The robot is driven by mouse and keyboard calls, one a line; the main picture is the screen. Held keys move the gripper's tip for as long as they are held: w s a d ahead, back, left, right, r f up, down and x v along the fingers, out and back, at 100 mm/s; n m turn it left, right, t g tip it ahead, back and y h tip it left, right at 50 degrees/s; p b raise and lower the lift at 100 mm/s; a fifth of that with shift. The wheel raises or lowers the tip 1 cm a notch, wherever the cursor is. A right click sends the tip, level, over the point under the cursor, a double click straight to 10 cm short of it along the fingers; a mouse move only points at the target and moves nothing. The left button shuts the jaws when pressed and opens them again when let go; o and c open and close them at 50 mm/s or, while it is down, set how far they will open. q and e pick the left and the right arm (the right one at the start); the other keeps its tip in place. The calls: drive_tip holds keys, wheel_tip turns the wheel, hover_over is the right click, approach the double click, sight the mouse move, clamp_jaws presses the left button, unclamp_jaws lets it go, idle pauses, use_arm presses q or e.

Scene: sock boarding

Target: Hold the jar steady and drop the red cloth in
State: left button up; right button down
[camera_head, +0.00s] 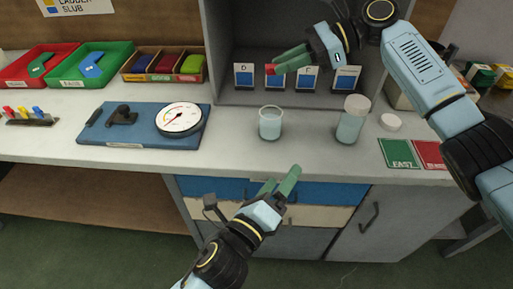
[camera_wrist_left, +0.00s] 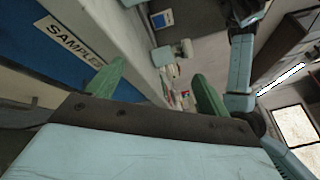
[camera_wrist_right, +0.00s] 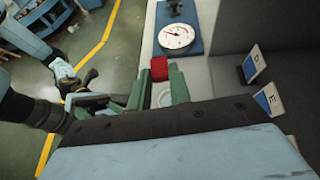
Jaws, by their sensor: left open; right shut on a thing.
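The red cloth (camera_head: 271,69) is a small dark red piece at the fingertips of my right gripper (camera_head: 280,64). The right wrist view also shows the cloth (camera_wrist_right: 159,69), between the green fingers (camera_wrist_right: 160,82). My right gripper is shut on it, above the counter and behind the glass beaker (camera_head: 270,124), which holds pale liquid. A bluish jar (camera_head: 350,126) with a whitish top stands upright to the right of the beaker. I cannot tell whether that top is a lid. My left gripper (camera_head: 281,181) is open and empty, in front of the counter edge and below the beaker.
A white round lid (camera_head: 391,122) lies right of the jar, near green (camera_head: 398,153) and red (camera_head: 430,154) cards. A blue board with a dial (camera_head: 181,118) is on the left. Labelled cards stand in the grey booth (camera_head: 235,45). Counter around the beaker is clear.

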sight(272, 116)
use_arm(q)
drive_tip(key=w+a+m+y, duration=0.1)
drive_tip(key=w+m, duration=0.1)
drive_tip(key=m, duration=0.1)
drive_tip(key=w+a+r+m+t+y, duration=0.1)
drive_tip(key=w+a+m+y, duration=0.1)
drive_tip(key=w+m, duration=0.1)
drive_tip(key=w+a+m+y, duration=0.1)
drive_tip(key=w+m, duration=0.1)
drive_tip(key=m, duration=0.1)
drive_tip(key=shift+w+a+r, duration=0.2)
drive_tip(key=shift+a+r, duration=0.1)
drive_tip(key=shift+a, duration=0.1)
drive_tip(key=shift+w, duration=0.2)
drive_tip(key=x, duration=1.1)
drive_tip(key=shift+w+r, duration=0.15)
drive_tip(key=shift+w, duration=0.25)
drive_tip(key=c, duration=1.2)
drive_tip(key=shift+o, duration=0.2)
use_arm(e)
drive_tip(key=shift+f, duration=4.3)
drive_tip(key=c, duration=1.2)
unclamp_jaws()
